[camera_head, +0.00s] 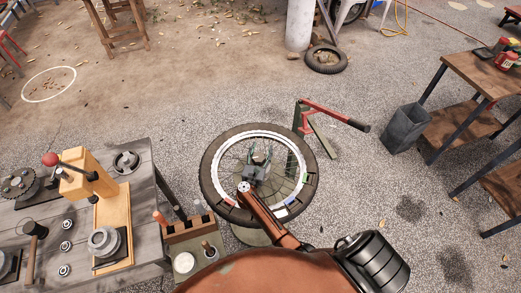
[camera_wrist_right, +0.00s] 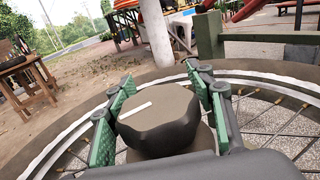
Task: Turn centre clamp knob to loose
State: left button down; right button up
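The centre clamp knob (camera_wrist_right: 160,115) is a dark, faceted knob with a white mark on top, at the middle of the wheel. In the right wrist view it sits between the two green-padded fingers of my right gripper (camera_wrist_right: 160,100). In the head view my right gripper (camera_head: 259,160) reaches over the hub of the spoked wheel (camera_head: 212,160), and the knob is mostly hidden there. My left gripper is in neither view.
A red-handled lever (camera_head: 335,115) stands at the wheel's upper right. A workbench (camera_head: 145,210) with a wooden press (camera_head: 112,205) is on the left. A small tool tray (camera_head: 190,235) sits near the wheel's lower left. A grey bin (camera_head: 404,128) and wooden shelves (camera_head: 465,125) are on the right.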

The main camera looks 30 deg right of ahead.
jog(key=shift+f, duration=0.1)
jog(key=c, duration=1)
jog(key=shift+c, duration=0.5)
